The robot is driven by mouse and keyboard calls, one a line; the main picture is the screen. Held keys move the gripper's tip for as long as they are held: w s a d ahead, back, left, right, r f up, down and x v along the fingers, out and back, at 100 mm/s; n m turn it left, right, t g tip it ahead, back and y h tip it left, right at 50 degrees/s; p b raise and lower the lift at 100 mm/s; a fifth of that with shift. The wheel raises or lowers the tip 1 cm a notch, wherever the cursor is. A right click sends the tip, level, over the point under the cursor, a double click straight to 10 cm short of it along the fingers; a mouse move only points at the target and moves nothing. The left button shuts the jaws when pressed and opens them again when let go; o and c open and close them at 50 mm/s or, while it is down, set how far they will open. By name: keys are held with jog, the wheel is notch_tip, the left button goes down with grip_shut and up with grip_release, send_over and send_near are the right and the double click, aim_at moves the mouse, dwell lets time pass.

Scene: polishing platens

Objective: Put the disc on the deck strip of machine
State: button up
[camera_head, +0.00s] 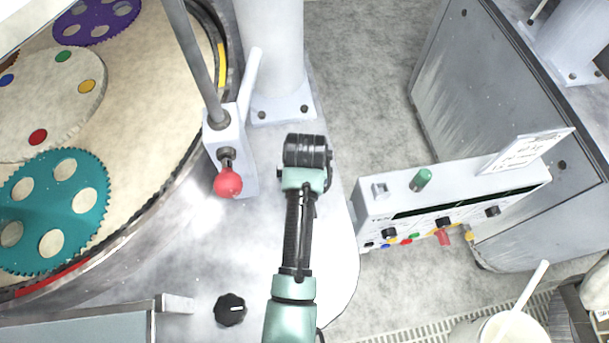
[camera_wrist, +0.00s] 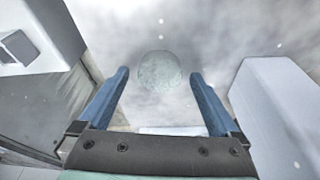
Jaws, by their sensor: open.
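In the wrist view a round, flat, pale grey-green disc (camera_wrist: 160,71) lies on a shiny whitish surface that looks like the machine's deck. My gripper (camera_wrist: 160,74) is open. Its two blue fingers stand on either side of the disc in the picture, with a gap at each side. I cannot tell how high the tips are above it. In the head view my dark wrist (camera_head: 307,150) is over the deck strip (camera_head: 270,245), right of the round platen. The disc and the fingertips are hidden there.
A lever block with a red knob (camera_head: 228,182) stands just left of my wrist, below a white column (camera_head: 271,50). A control box (camera_head: 450,200) is at the right. The platen (camera_head: 140,70) carries teal (camera_head: 82,225) and purple toothed carriers. A black dial (camera_head: 230,309) sits on the deck.

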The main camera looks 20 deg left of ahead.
jog(key=v, duration=1.2)
jog(key=w+d+r+m+t+y, duration=0.1)
jog(key=w+r+t, duration=0.35)
jog(key=r, duration=0.25)
jog(key=w+d+r+t, duration=0.1)
jog(key=w+r+t, duration=0.2)
jog(key=w+r, duration=0.35)
jog(key=w+d+r+m+t, duration=0.1)
jog(key=d+r+t, duration=0.15)
jog(key=r, duration=0.65)
jog(key=d+r+t, duration=0.1)
jog(key=r+t, duration=0.2)
jog(key=r, duration=0.6)
jog(key=s+d+r+m+t, duration=0.1)
jog(key=s+r+t, duration=0.3)
jog(key=r, duration=0.4)
jog(key=s+d+r+m+t+h, duration=0.1)
jog(key=s+d+r+t, duration=0.2)
jog(key=r, duration=0.6)
jog(key=s+d+r+t+h, duration=0.1)
jog(key=s+d+r+t, duration=0.2)
jog(key=s+r, duration=0.3)
notch_tip(320, 180, up, 2)
jog(key=shift+s+d+r+m+t+b, duration=0.25)
jog(key=shift+s+m+t+b, duration=0.15)
jog(key=shift+t, duration=0.4)
jog(key=shift+f, duration=0.15)
